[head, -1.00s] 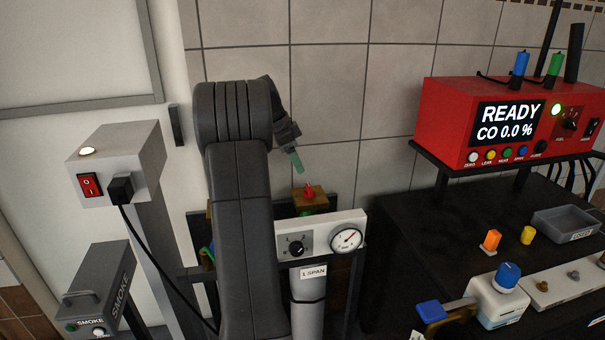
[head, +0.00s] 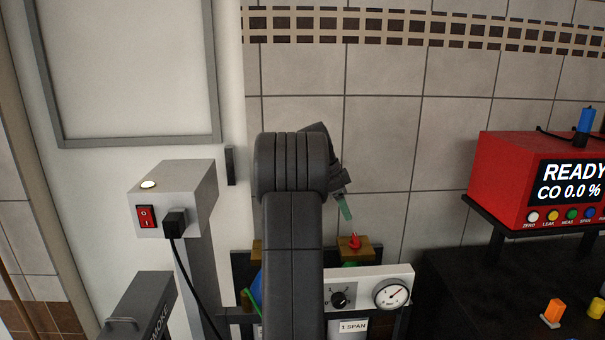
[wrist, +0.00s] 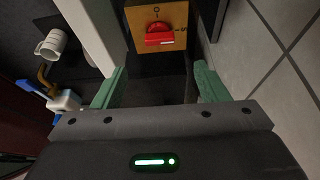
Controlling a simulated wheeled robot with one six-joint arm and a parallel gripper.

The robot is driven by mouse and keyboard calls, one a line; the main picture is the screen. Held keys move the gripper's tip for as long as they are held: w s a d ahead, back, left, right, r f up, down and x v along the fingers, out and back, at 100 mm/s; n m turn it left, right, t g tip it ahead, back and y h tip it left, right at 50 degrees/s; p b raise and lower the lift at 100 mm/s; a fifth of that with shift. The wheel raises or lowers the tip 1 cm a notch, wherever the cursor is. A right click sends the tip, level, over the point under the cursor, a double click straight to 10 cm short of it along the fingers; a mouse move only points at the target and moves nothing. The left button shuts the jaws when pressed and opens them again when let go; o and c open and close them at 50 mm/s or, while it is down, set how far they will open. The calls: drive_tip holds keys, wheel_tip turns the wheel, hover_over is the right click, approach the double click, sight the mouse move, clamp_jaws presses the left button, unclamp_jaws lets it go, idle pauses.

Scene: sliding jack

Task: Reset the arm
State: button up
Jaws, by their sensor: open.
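My arm stands upright in the middle of the head view and bends over at the top. My gripper (wrist: 158,88) is open and empty in the wrist view, with its two green fingers apart. In the head view only one green fingertip (head: 344,207) shows beside the arm; the rest of the gripper is hidden. A red knob (wrist: 160,35) on a wooden-coloured block (wrist: 176,14) lies beyond the fingers, apart from them. The knob also shows in the head view (head: 354,242), below the fingertip.
A white panel with a dial and gauge (head: 392,294) stands below the gripper. A grey box with a red switch (head: 146,216) stands left of the arm. Tiled wall stands behind.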

sight(356, 237)
drive_tip(key=x, duration=1)
drive_tip(key=shift+d+f, duration=0.1)
drive_tip(key=shift+f, duration=0.15)
